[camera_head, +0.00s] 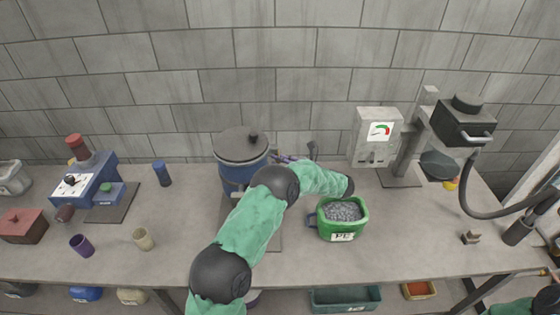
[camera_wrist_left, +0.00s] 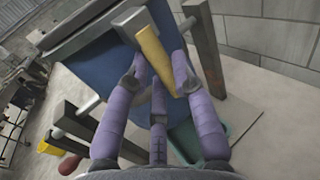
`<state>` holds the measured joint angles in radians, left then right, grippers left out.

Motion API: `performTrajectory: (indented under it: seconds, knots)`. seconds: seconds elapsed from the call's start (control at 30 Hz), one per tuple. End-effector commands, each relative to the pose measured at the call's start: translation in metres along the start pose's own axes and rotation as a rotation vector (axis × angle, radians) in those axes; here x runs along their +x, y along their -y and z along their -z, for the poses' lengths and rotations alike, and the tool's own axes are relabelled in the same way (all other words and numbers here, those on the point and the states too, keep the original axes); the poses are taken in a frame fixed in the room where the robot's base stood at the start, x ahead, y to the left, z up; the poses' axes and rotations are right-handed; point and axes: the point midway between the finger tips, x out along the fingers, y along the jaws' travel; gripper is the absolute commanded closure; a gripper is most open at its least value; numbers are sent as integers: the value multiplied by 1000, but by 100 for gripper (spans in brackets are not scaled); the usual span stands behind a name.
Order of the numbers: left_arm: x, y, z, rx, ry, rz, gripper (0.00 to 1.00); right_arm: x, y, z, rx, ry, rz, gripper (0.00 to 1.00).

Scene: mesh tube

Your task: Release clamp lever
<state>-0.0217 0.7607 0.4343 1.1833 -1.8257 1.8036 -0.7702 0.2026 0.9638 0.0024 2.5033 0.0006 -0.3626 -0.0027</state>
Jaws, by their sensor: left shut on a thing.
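A yellow lever (camera_wrist_left: 152,52) sticks out from a pale block beside a blue vessel wall (camera_wrist_left: 95,75) in the left wrist view. My left gripper (camera_wrist_left: 160,78) has its purple fingers around this lever and is shut on it. In the head view the blue pot (camera_head: 231,174) with its grey lid (camera_head: 240,144) stands at the back middle of the table. A little of my left gripper (camera_head: 287,158) shows purple at the pot's right side. My own arm hides the lever and most of the gripper there. My right gripper is out of view.
A green bin of grey pellets (camera_head: 341,230) stands right of my left arm. A gauge box (camera_head: 377,128) and a stand-mounted machine (camera_head: 462,125) are at the right. A blue device (camera_head: 88,183) and cups (camera_head: 143,238) are at the left. The front right table is mostly clear.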

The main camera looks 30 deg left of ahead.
Motion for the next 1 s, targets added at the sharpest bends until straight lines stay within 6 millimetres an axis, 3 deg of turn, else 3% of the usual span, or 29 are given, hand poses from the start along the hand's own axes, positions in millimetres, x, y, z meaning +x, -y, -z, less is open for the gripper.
performTrajectory:
  seconds: [0.37,1.0]
  knots:
    - [-6,5,-6,-102,-147,-3,100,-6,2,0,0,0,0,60]
    - [-21,15,-23,-436,-646,-19,100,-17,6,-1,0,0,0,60]
